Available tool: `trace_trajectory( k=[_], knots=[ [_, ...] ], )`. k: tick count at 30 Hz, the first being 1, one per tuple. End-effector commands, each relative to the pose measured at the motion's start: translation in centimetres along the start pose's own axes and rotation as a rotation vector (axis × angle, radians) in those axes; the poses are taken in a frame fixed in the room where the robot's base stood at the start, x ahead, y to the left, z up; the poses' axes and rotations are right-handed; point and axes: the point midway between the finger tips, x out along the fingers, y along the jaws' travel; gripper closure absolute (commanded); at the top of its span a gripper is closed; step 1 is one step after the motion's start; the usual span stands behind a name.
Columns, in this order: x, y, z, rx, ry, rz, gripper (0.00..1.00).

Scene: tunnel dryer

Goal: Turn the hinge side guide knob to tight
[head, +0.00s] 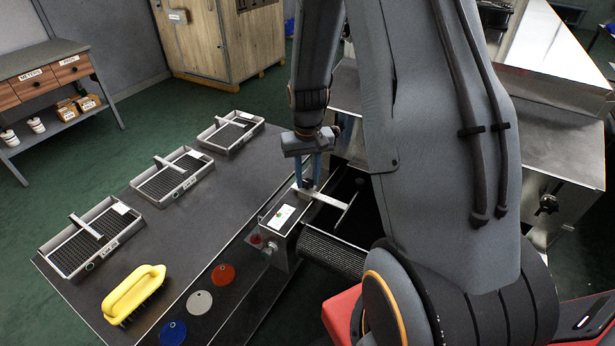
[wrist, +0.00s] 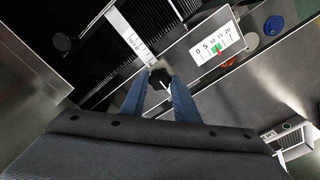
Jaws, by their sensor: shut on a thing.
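My gripper (head: 310,177) points down at the metal guide housing beside the conveyor, with blue fingers. In the wrist view the two fingers of my gripper (wrist: 160,92) are shut on a small black knob (wrist: 160,76), one finger on each side. The knob sits at the end of a pale scale bar (wrist: 130,36). A white scale plate (wrist: 216,46) marked 0, 5, 10, 15, 20 has a green zone and a red pointer. It also shows as a white plate (head: 283,216) in the head view. The fingers hide part of the knob.
A grey table (head: 190,228) holds several wire-mesh trays (head: 172,176), a yellow brush (head: 134,293) and red, white and blue discs (head: 199,302). A dark conveyor roller (head: 332,254) lies beside the guide housing. A wooden crate (head: 222,45) stands behind.

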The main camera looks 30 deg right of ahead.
Motion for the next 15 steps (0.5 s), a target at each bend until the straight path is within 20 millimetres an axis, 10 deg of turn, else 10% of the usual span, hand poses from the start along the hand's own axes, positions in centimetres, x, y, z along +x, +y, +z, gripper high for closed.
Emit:
trace_trajectory(
  k=[2, 3, 6, 15],
  knots=[
    [-0.13, 0.03, -0.18, 0.001, 0.004, 0.0, 0.95],
    [-0.13, 0.03, -0.18, 0.001, 0.004, 0.0, 0.71],
    [-0.11, 0.02, -0.15, 0.001, 0.004, 0.0, 0.54],
    [-0.13, 0.01, -0.08, 0.0, 0.002, 0.0, 0.54]
  ],
)
